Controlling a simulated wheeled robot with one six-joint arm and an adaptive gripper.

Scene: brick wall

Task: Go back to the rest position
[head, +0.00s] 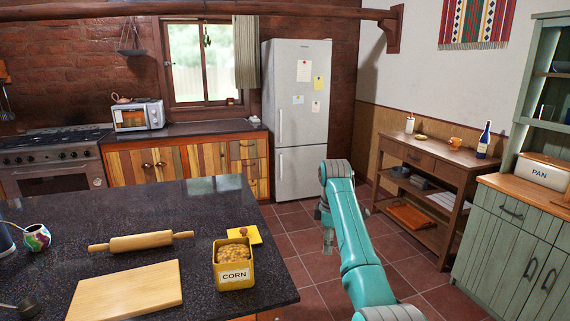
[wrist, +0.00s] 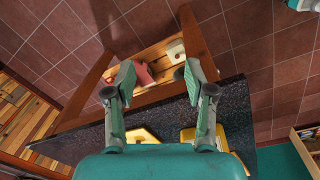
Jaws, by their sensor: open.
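My gripper (wrist: 151,85) is open and empty in the wrist view, its two fingers apart above the edge of the dark counter. In the head view my teal arm reaches forward over the tiled floor, right of the counter, and the gripper (head: 327,222) at its far end is mostly hidden by the arm. A yellow corn tin (head: 235,264) stands open on the counter, with its yellow lid (head: 243,236) lying beside it. Parts of the tin (wrist: 188,136) and the lid (wrist: 142,135) show below the fingers in the wrist view.
The dark counter (head: 75,215) also holds a rolling pin (head: 141,241), a cutting board (head: 127,293) and a colourful cup (head: 37,237). A wooden side table (head: 440,165) and a green cabinet (head: 510,225) stand at the right. A fridge (head: 297,120) is at the back. Tiled floor (head: 296,222) lies between.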

